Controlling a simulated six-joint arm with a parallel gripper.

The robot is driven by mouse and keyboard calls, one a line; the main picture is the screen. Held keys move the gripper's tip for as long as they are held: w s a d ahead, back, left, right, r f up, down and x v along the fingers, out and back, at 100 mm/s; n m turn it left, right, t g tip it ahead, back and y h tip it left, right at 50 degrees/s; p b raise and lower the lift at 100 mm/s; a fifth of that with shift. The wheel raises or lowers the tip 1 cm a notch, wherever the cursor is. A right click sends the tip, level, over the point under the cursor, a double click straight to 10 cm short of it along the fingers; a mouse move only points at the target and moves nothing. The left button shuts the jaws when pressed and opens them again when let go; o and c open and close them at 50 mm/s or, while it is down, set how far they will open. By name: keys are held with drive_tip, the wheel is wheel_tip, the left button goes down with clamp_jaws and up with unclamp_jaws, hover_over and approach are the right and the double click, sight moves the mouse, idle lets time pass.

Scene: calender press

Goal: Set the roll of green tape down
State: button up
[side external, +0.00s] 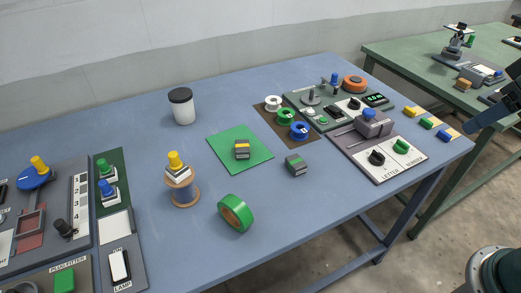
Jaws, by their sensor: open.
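The roll of green tape (246,211) rests on the front part of the blue table (330,208). It appears to stand on its rim, with its brown core facing the front left. Nothing holds it. My gripper (490,110) shows only in part at the right edge, as dark blue and black parts beyond the table's right end. It is open and far from the tape; much of it is cut off by the frame.
A wooden spool with a yellow-knobbed piece (181,185) stands left of the tape. A green mat (225,160) bears a small block, and a grey-green block (296,165) lies nearby. Control panels (375,150) fill the right end; others stand left. Table surface right of the tape is clear.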

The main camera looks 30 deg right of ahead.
drive_tip(key=shift+s+d+f, duration=0.25)
drive_tip(key=shift+s, duration=0.25)
drive_tip(key=shift+s+d+f, duration=0.2)
drive_tip(key=shift+s+f, duration=0.05)
drive_tip(key=shift+s, duration=0.2)
drive_tip(key=shift+s+d+f, duration=0.25)
drive_tip(key=shift+s, duration=0.25)
idle(0.3)
